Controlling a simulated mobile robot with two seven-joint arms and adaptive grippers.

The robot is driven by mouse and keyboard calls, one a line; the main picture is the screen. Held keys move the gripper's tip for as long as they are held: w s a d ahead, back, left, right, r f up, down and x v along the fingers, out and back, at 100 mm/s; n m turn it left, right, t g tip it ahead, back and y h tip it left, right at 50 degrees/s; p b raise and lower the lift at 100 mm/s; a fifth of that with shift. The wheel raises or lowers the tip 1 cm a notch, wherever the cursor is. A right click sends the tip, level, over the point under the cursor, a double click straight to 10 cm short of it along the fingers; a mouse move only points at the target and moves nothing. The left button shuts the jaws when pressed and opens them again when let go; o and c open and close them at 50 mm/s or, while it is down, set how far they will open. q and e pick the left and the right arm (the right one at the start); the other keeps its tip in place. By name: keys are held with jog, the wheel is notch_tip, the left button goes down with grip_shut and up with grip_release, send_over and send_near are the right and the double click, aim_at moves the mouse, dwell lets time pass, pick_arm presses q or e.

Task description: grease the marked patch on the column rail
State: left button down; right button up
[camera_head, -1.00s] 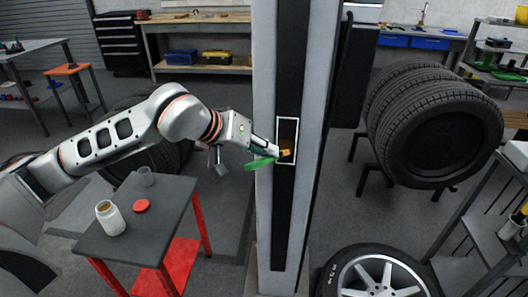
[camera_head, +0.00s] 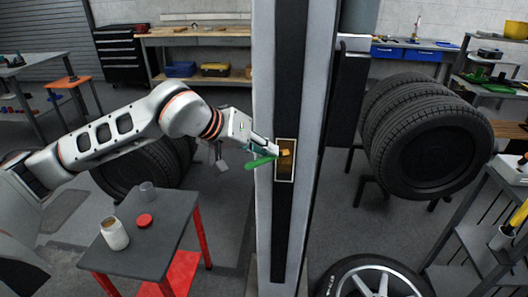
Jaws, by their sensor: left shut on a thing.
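The column rail (camera_head: 288,225) is a dark vertical strip on the pale column. My left gripper (camera_head: 265,148) is shut on a brush with a green handle (camera_head: 261,162). The brush's orange tip (camera_head: 285,153) lies over the middle of the patch and seems to touch it. The fingers partly hide the brush. An open jar (camera_head: 115,234) with brown contents stands on the small table at the left. My right gripper is not in view.
Stacked tyres (camera_head: 430,150) stand right of the column, and a wheel (camera_head: 375,280) lies below. Floor shows between table and column.

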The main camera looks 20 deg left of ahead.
pick_arm(q)
jog(key=shift+r+p, duration=1.2)
jog(key=shift+r, duration=0.65)
jog(key=shift+w+f+b, duration=0.1)
jog(key=shift+f+b, duration=2.3)
jog(key=shift+f, duration=0.9)
jog(key=shift+f+b, duration=1.4)
jog(key=shift+f, duration=0.95)
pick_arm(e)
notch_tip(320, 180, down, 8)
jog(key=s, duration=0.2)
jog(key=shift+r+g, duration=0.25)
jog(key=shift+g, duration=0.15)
pick_arm(q)
notch_tip(320, 180, down, 3)
jog(key=shift+f+b, duration=0.2)
jog(key=shift+b, duration=0.75)
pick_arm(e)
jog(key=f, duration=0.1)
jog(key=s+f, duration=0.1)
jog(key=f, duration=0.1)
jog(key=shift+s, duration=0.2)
pick_arm(q)
jog(key=s+d, duration=0.1)
jog(key=s, duration=0.5)
jog(key=shift+d+p, duration=0.3)
jog(key=shift+p, duration=0.05)
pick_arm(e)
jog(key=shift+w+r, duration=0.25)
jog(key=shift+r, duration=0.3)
